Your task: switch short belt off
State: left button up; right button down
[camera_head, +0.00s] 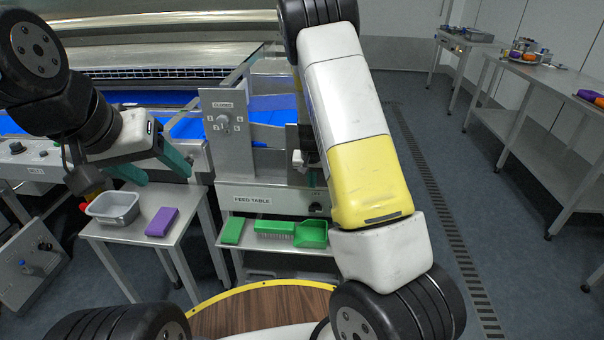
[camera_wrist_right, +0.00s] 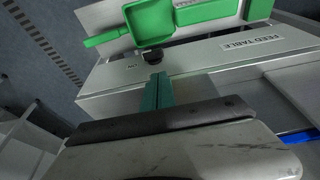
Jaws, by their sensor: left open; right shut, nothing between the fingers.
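A small black knob (camera_head: 316,208) sits at the right end of the grey panel (camera_head: 262,201) marked FEED TABLE. In the right wrist view the knob (camera_wrist_right: 153,56) stands out from the panel beside a tiny label that I cannot read surely. My right gripper (camera_wrist_right: 157,88) has its teal fingers shut together and empty, with the tips pointing at the knob, close below it in the picture. Whether they touch is unclear. In the head view my right arm hides those fingers. My left gripper (camera_head: 166,177) is open and empty, above the small side table.
A grey box with a dial (camera_head: 223,119) stands above the feed table. Green tools and a green scoop (camera_head: 312,234) lie on a shelf below the panel. A grey tub (camera_head: 113,208) and purple block (camera_head: 162,221) are on the side table (camera_head: 133,235). Floor at right is clear.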

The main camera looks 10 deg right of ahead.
send_near(311, 208)
jog(key=x, duration=0.5)
jog(key=shift+w+d, duration=0.2)
jog(key=shift+w, duration=0.05)
jog(key=shift+f, duration=0.7)
